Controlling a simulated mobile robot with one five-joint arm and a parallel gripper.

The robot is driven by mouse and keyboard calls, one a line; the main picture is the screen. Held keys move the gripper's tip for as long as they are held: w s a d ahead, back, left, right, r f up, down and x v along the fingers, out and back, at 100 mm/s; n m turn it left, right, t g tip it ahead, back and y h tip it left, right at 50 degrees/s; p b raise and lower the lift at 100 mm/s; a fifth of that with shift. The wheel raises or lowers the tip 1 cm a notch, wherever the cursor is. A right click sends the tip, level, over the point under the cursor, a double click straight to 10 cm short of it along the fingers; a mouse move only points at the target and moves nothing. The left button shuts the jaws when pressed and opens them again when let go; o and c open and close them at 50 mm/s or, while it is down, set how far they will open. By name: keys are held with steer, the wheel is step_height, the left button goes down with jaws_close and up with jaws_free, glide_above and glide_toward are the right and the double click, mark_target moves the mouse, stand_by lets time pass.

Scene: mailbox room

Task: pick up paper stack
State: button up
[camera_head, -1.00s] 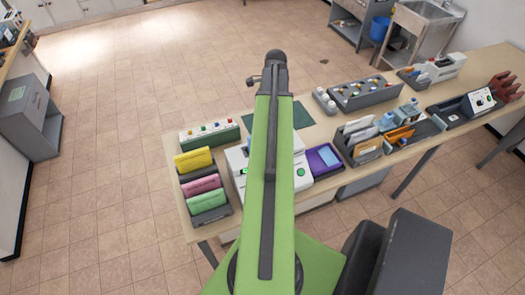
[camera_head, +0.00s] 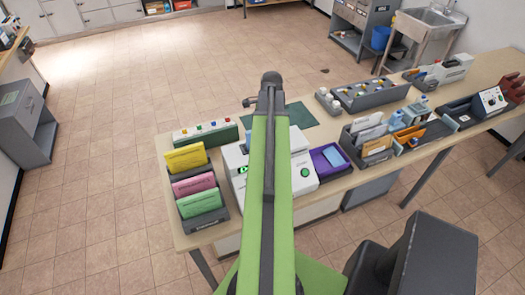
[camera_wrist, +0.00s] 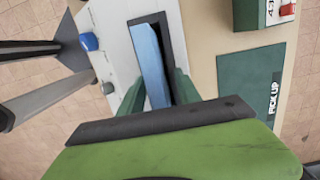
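In the wrist view, a pale blue block (camera_wrist: 150,65), possibly the paper stack, stands in a dark-rimmed slot of a white machine (camera_wrist: 112,45). My gripper (camera_wrist: 158,90) has two green fingers spread apart, one on each side of the slot's near end. The near end of the blue block lies between them, with no clear contact visible. In the head view, my green arm covers the middle of the white machine (camera_head: 302,160) and hides my gripper and the slot.
A green PICK UP mat (camera_wrist: 250,90) lies beside the machine. A dark rack (camera_head: 210,225) with yellow, pink and green packets stands left of it on the table. A purple tray (camera_head: 330,160) and an envelope organizer (camera_head: 362,150) stand to the right.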

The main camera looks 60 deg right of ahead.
steer(key=shift+f, duration=0.3)
jaws_close()
stand_by(1.2)
